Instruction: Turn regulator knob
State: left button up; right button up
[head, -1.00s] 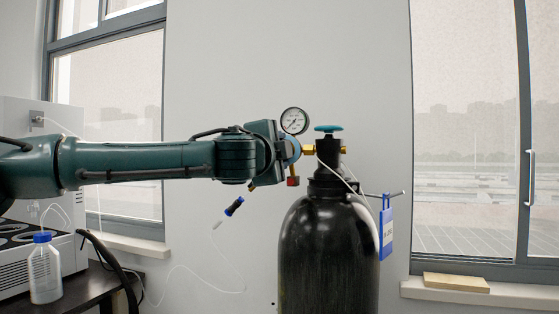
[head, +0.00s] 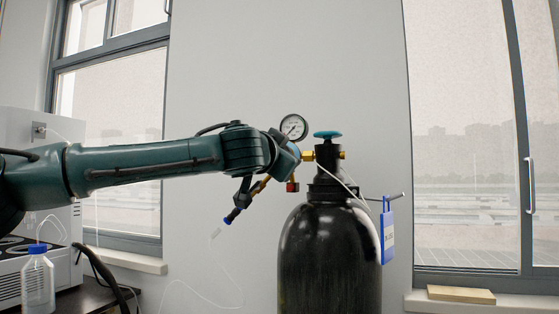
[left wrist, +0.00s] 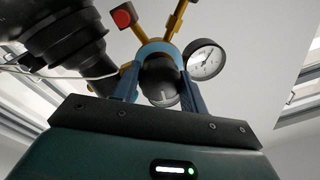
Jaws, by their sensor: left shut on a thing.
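The regulator sits on the left side of the black gas cylinder's valve, with a round gauge (head: 293,127) on top; the gauge also shows in the left wrist view (left wrist: 206,60). Its dark rounded knob (left wrist: 160,76) lies between the two blue fingers of my left gripper (left wrist: 160,94), which is shut on it. In the head view my left gripper (head: 291,151) meets the regulator from the left and mostly hides the knob. My right gripper is in neither view.
The black cylinder (head: 328,255) stands against the wall, with a teal valve handwheel (head: 328,135) on top and a blue tag (head: 388,235) at its right. A thin white tube crosses the valve. A blue-capped bottle (head: 38,280) stands lower left.

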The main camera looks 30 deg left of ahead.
pick_arm(q)
jog(key=shift+n, duration=0.4)
jog(key=o, duration=1)
jog(key=shift+c, duration=0.2)
jog(key=b+v, duration=0.1)
jog(key=v, duration=1.2)
jog(key=shift+s+d, duration=0.1)
